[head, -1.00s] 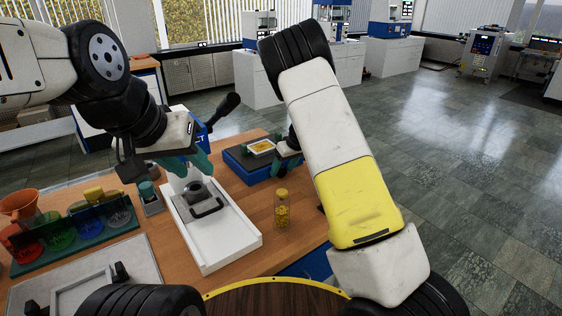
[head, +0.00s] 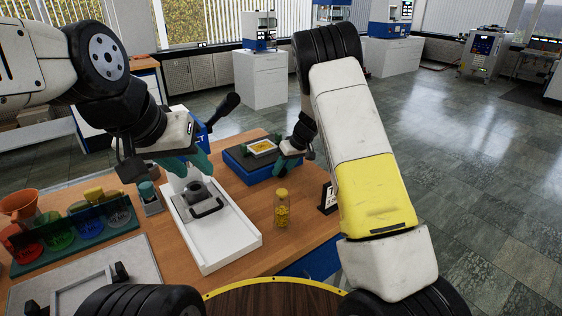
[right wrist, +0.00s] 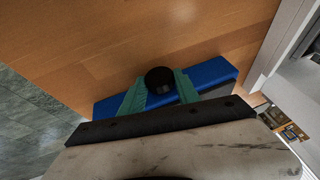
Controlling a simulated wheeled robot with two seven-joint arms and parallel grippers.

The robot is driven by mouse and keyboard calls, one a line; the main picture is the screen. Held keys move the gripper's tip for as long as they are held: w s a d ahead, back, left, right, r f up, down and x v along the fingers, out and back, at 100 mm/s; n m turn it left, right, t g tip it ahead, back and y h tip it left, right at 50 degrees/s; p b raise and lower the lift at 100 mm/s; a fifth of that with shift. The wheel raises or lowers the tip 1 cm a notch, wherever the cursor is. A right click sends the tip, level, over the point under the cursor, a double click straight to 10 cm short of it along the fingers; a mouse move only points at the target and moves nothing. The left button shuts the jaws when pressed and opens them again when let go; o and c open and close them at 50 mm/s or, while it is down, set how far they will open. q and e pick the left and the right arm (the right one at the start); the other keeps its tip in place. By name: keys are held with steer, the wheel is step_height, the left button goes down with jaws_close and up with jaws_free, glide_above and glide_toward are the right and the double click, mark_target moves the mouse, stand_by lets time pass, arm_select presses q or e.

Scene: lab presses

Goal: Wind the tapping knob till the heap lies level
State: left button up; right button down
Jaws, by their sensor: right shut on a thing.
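The tapping knob (right wrist: 160,80) is a dark round knob on the side of the blue tapping box (head: 236,167), seen in the right wrist view. My right gripper (head: 280,165) is shut on it, with green fingers (right wrist: 161,92) on both sides of the knob. In the head view the gripper hides the knob. On the box's dark top sits a small pale tray (head: 250,152) holding a yellow-orange heap (head: 263,147). The heap is too small to judge whether it is level. My left gripper (head: 187,162) hangs above the white press, its green fingers apart and empty.
A white press base with a dark handle (head: 206,207) stands left of the box. A jar of yellow grains (head: 281,210) stands near the table's right edge, by a small dark sign (head: 328,197).

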steer(key=shift+d+f+g+y, duration=0.1)
steer(key=shift+d+g+y, duration=0.05)
steer(key=shift+g+y, duration=0.45)
steer(key=c, duration=0.9)
jaws_free()
steer(key=shift+d+r, duration=0.1)
steer(key=shift+r, duration=0.1)
steer(key=shift+d+r, duration=0.15)
steer(key=shift+r, duration=0.15)
steer(key=v, duration=0.6)
steer(key=shift+s+d+r, duration=0.15)
steer(key=shift+d+r, duration=0.05)
steer(key=shift+r, duration=0.1)
